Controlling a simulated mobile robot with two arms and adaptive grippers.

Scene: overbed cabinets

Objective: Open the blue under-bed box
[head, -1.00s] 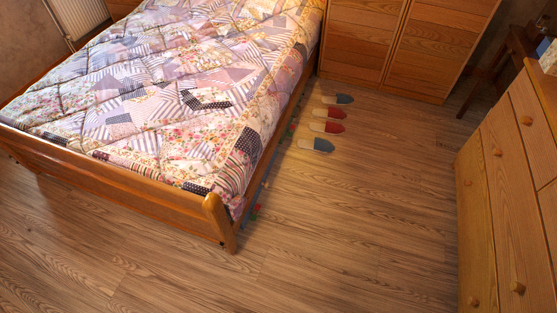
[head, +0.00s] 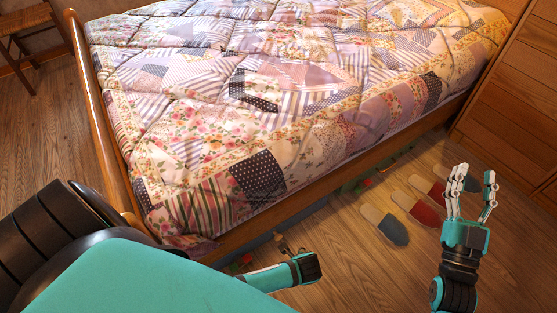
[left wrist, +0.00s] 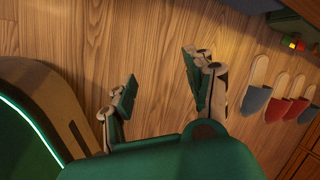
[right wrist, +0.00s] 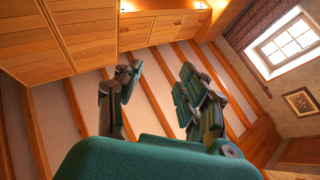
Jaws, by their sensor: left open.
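A blue-grey strip (head: 292,226), which looks like the side of the blue under-bed box, shows low under the near bed rail. Most of it is hidden by the bed. Small red and green pieces (left wrist: 298,45) show beside a dark edge at the top right of the left wrist view. My left gripper (head: 288,250) is partly seen in front of the bed side; in the left wrist view (left wrist: 160,75) its fingers are apart and empty above the floor. My right gripper (head: 473,185) is raised, open and empty, to the right of the bed; its fingers also show apart in the right wrist view (right wrist: 161,75).
A bed with a patchwork quilt (head: 205,140) fills the middle. Several slippers (head: 384,225) lie in a row on the wooden floor beside it. A wooden cabinet (head: 515,100) stands at the right. Bare floor (head: 345,285) lies in front of the bed side.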

